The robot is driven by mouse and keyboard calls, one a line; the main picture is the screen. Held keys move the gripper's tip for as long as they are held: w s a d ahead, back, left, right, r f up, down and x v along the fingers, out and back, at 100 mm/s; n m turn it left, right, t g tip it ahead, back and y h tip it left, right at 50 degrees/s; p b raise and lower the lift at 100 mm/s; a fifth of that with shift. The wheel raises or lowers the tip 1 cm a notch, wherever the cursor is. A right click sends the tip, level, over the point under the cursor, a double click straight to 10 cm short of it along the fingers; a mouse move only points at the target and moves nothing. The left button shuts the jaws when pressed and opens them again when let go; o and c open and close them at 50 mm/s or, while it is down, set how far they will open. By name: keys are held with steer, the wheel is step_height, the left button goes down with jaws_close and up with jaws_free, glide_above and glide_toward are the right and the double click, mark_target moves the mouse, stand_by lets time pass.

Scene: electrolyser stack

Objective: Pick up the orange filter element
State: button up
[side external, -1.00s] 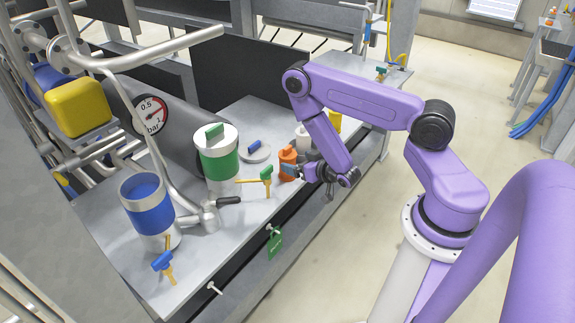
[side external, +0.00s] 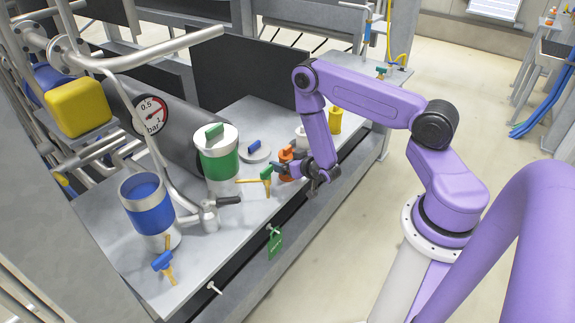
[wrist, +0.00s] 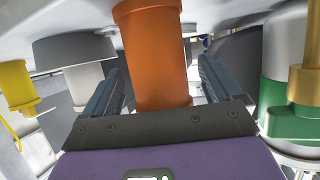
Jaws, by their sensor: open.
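The orange filter element (side external: 287,155) stands upright on the grey bench, partly hidden by my gripper in the side view. In the wrist view the orange cylinder (wrist: 152,55) fills the middle, between my two fingers. My gripper (wrist: 161,72) is open, with one finger on each side of the cylinder. A small gap shows on both sides. In the side view my gripper (side external: 287,172) is low at the front of the element, level over the bench's front edge.
A green valve with a yellow handle (side external: 266,175) stands close left of the element. A green-banded canister (side external: 220,160) is farther left. A white cylinder (side external: 301,136) and a yellow cylinder (side external: 335,120) stand behind and right.

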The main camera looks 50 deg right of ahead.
steer(key=c, duration=1.1)
steer(key=shift+r, duration=0.1)
